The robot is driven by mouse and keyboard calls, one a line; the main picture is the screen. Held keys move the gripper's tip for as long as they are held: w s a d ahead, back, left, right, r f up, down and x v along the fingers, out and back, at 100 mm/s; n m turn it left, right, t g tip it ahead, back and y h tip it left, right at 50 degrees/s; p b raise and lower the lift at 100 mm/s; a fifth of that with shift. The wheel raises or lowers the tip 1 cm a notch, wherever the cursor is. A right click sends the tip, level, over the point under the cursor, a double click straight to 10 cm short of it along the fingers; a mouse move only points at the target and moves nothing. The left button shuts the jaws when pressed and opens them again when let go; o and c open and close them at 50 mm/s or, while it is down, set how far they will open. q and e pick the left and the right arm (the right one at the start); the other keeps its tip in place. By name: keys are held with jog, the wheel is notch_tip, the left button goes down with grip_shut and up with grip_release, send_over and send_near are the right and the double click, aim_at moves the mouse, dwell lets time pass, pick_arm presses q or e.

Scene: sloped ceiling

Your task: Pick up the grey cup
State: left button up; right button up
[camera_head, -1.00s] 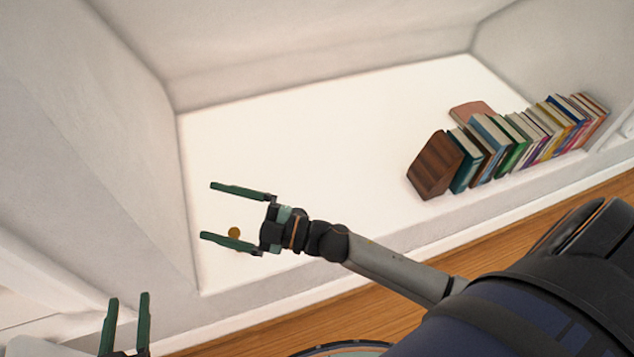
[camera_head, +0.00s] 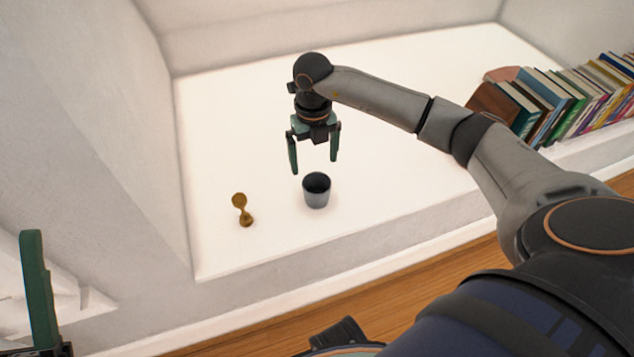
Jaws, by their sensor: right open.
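The grey cup (camera_head: 316,196) stands upright on the white ledge, near its front edge. Its dark inside shows from above. My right gripper (camera_head: 314,170) points downward just above and behind the cup in the picture. Its two green fingers are spread apart with nothing between them, and they look clear of the cup. Part of my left gripper (camera_head: 38,290) shows at the lower left edge, with one green finger in view. The rest of it is cut off, so its opening cannot be judged.
A row of books (camera_head: 560,108) stands at the right. A wall closes the ledge at the left. The ledge behind the cup is clear.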

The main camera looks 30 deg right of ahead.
jog(key=b, duration=0.2)
send_near(317, 190)
jog(key=shift+s+a+f, duration=0.65)
jog(key=shift+a+f, duration=0.15)
jog(key=shift+a, duration=0.05)
jog(key=f, duration=0.1)
jog(key=f+b, duration=0.1)
jog(key=f, duration=0.1)
jog(key=s+f+b, duration=0.1)
jog(key=f, duration=0.1)
jog(key=shift+d+f, duration=0.1)
jog(key=c, duration=1.2)
